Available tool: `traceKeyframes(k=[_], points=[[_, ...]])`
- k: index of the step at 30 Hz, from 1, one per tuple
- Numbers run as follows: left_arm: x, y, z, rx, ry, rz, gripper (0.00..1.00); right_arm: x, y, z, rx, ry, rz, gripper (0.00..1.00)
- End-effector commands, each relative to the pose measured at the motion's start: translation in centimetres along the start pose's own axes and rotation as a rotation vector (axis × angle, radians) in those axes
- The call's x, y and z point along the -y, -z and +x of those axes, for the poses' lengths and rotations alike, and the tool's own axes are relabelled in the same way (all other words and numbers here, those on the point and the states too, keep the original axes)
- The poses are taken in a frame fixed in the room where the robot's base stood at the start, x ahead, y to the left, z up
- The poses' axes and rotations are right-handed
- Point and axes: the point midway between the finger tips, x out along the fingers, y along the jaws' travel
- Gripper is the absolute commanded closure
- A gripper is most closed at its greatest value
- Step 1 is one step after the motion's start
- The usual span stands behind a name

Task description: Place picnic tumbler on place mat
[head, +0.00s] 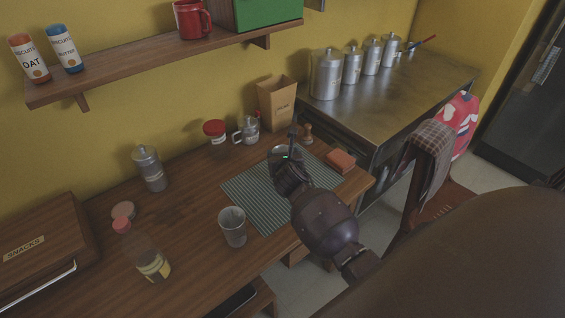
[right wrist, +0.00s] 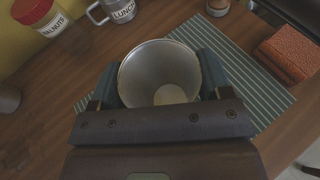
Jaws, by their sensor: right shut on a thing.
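My right gripper (head: 290,165) is over the striped green-grey place mat (head: 252,198) on the wooden desk. In the right wrist view, my right gripper (right wrist: 160,85) has its two fingers on either side of a round metal tumbler (right wrist: 150,62), open end towards the camera. The mat (right wrist: 262,98) shows beneath and beside it. I cannot tell whether the tumbler's base touches the mat. In the head view the gripper mostly hides this tumbler. Another grey metal tumbler (head: 232,228) stands upright on the desk, just left of the mat. My left gripper is not in view.
An orange-brown block (head: 341,161) lies by the mat's right edge. A red-lidded jar (head: 215,132), a metal mug (head: 247,130) and a paper bag (head: 277,105) stand behind. Steel canisters (head: 328,75) line the metal counter.

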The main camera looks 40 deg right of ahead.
Motion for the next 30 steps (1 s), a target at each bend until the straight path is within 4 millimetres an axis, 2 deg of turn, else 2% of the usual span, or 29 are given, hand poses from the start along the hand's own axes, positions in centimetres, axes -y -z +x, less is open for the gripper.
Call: traceKeyframes(k=[1,4,9,17,18,23,30], points=[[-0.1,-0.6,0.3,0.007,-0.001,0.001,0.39,0.0,1.2,0.4,-0.005,0.001,-0.001,0.55],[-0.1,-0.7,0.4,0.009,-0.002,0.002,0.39,0.0,2.3,0.8,-0.004,0.0,0.0,0.55],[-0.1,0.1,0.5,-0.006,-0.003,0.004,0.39,0.0,2.3,0.9,0.001,0.0,-0.001,0.55],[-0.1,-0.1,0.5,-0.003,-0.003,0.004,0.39,0.0,2.5,0.9,0.0,0.0,-0.002,0.55],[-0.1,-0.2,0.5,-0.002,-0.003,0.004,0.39,0.0,2.6,0.9,-0.001,0.0,-0.002,0.27],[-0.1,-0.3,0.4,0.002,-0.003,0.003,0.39,0.0,2.5,0.9,-0.001,0.0,-0.001,0.03],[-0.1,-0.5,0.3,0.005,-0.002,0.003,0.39,0.0,2.5,0.9,-0.001,0.0,-0.001,0.03]])
